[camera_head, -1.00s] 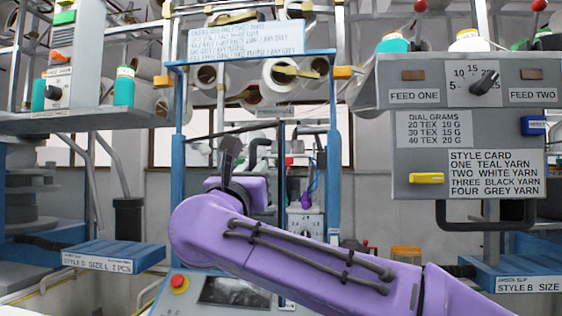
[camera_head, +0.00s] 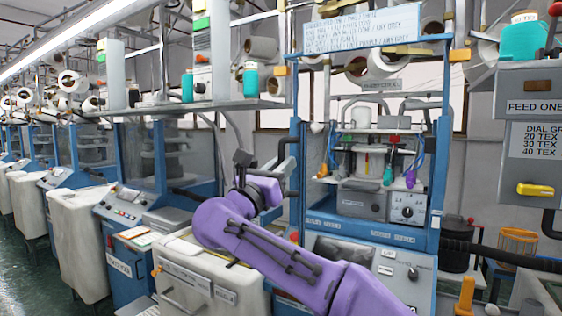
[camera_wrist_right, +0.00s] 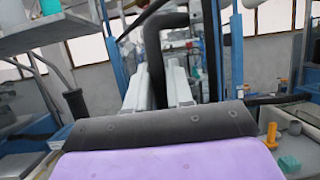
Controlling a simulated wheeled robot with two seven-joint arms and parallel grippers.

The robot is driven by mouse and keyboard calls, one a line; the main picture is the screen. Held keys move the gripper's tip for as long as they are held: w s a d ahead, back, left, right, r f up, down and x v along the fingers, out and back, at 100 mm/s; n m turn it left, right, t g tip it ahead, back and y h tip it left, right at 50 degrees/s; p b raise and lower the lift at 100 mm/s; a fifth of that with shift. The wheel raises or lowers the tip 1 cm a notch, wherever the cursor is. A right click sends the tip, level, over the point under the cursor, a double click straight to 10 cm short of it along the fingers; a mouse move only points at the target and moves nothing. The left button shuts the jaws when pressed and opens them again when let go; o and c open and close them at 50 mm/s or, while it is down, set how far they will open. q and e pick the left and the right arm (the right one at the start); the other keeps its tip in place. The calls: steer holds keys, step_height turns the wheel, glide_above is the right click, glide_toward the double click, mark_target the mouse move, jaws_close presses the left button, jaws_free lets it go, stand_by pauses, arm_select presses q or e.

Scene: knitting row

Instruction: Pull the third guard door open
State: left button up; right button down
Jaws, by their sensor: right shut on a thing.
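My right gripper (camera_head: 246,168) is at the left side of a blue-framed machine, with its purple arm coming in from the lower right. In the right wrist view its two pale fingers (camera_wrist_right: 158,93) are closed around a dark, bent handle (camera_wrist_right: 157,62). The machine's blue frame (camera_head: 441,160) surrounds the visible interior. I cannot clearly make out the guard door's panel or its angle. My left gripper is not in view.
A control panel with a small screen (camera_head: 342,252) sits below the frame. A shelf (camera_head: 205,105) with bottles is at upper left. More machines and white bins (camera_head: 83,245) line the left.

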steer(key=shift+d+r, duration=0.2)
steer(key=shift+r, duration=0.05)
